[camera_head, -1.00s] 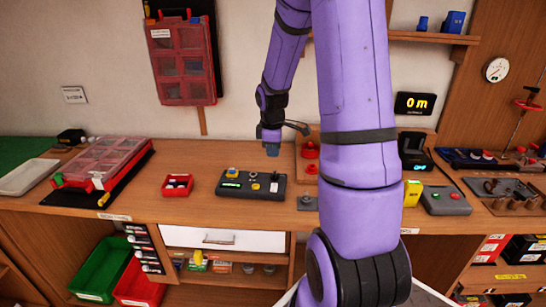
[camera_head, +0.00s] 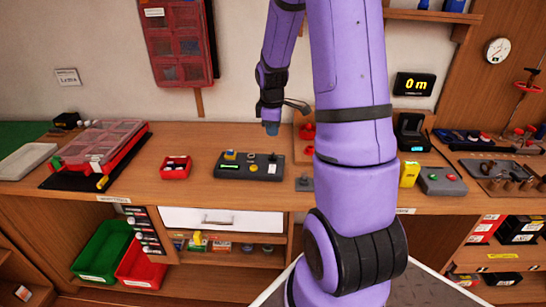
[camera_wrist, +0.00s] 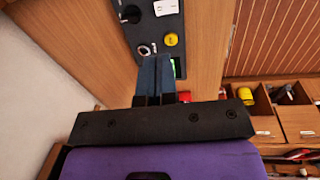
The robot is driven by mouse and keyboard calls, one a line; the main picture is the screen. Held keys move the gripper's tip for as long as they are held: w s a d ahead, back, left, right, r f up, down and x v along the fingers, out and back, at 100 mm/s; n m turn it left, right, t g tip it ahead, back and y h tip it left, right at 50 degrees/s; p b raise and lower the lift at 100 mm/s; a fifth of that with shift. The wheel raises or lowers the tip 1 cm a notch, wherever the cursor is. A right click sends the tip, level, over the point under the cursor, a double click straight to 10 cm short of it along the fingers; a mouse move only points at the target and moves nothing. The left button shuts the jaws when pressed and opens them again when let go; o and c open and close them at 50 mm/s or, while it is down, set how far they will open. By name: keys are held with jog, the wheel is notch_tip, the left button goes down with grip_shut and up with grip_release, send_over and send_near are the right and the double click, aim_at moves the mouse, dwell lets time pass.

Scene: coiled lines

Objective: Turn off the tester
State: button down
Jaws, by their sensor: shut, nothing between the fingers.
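The tester appears to be the dark control box (camera_head: 262,176) on the bench, with a lit green display at its left, a yellow block on top and a round yellow button. In the wrist view, the dark panel (camera_wrist: 146,26) shows a round yellow button (camera_wrist: 171,40), a ringed metal switch (camera_wrist: 146,49), a black knob and a white label. My gripper (camera_head: 271,129) hangs above the box's back right part, apart from it. In the wrist view my gripper's fingers (camera_wrist: 153,72) are together and empty, hiding part of the panel and most of its green display.
A small red tray (camera_head: 176,168) stands left of the box. Red knobs on a wooden board (camera_head: 303,157) stand close on the right, partly behind my arm. A grey box with red and green buttons (camera_head: 442,183) is farther right. Bare bench lies in front of the box.

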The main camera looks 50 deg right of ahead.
aim_at(273, 169)
jog(key=f, duration=0.4)
jog(key=d+f, duration=0.1)
jog(key=f, duration=0.4)
jog(key=w+f, duration=0.1)
jog(key=f, duration=0.3)
jog(key=shift+d+f, duration=0.2)
jog(key=shift+f, duration=0.2)
jog(key=shift+f, duration=0.1)
jog(key=shift+d+f+y, duration=0.1)
jog(key=shift+y, duration=0.2)
jog(key=shift+s+a, duration=0.1)
jog(key=shift+a, duration=0.15)
jog(key=shift+s+a, duration=0.35)
jog(key=shift+a, duration=0.15)
jog(key=shift+r, duration=0.2)
